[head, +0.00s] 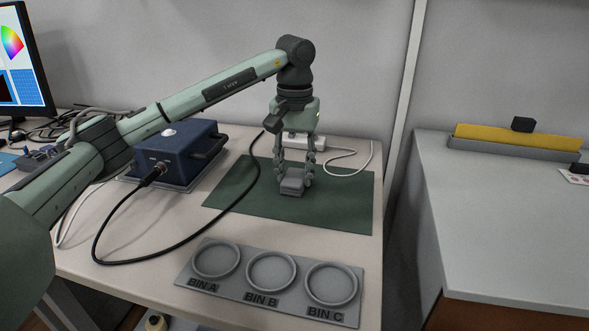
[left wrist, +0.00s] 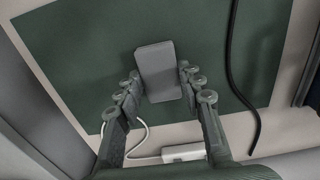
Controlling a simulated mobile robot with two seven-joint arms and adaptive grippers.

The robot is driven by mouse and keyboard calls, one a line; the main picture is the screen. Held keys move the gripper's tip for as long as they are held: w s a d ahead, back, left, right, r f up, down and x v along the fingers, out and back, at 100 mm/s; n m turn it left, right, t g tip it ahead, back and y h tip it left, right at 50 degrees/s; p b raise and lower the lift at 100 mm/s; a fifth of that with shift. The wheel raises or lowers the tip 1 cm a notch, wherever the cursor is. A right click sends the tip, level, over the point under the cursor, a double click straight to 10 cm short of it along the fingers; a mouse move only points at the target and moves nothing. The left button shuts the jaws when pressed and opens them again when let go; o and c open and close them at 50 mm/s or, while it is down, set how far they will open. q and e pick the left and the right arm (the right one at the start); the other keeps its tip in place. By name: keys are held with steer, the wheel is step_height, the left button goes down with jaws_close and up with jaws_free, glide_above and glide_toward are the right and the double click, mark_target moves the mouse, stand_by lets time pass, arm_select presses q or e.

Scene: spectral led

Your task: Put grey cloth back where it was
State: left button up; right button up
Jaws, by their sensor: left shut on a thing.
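The grey cloth (head: 292,186) looks like a small folded block. It is at the green mat (head: 340,207), near the mat's middle; I cannot tell whether it rests on the mat or is just above it. My left gripper (head: 295,181) points down from above and is shut on the cloth, with a finger on each side. In the left wrist view the cloth (left wrist: 158,70) shows between the fingertips (left wrist: 161,76), with the green mat (left wrist: 80,50) behind it. My right gripper is not in view.
A blue box (head: 180,153) with a black cable stands left of the mat. A grey tray (head: 225,286) with rings marked BIN A, BIN B and BIN C lies in front. A white power strip (head: 304,141) is behind. Another grey table (head: 510,220) stands right, across a gap.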

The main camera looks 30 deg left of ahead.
mark_target(295, 176)
arm_select(q)
steer(key=shift+f, duration=0.1)
steer(key=o, duration=1.2)
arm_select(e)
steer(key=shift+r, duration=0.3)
arm_select(q)
step_height(295, 176, up, 7)
steer(key=shift+r, duration=0.1)
steer(key=shift+r+p, duration=0.7)
steer(key=shift+r, duration=1.85)
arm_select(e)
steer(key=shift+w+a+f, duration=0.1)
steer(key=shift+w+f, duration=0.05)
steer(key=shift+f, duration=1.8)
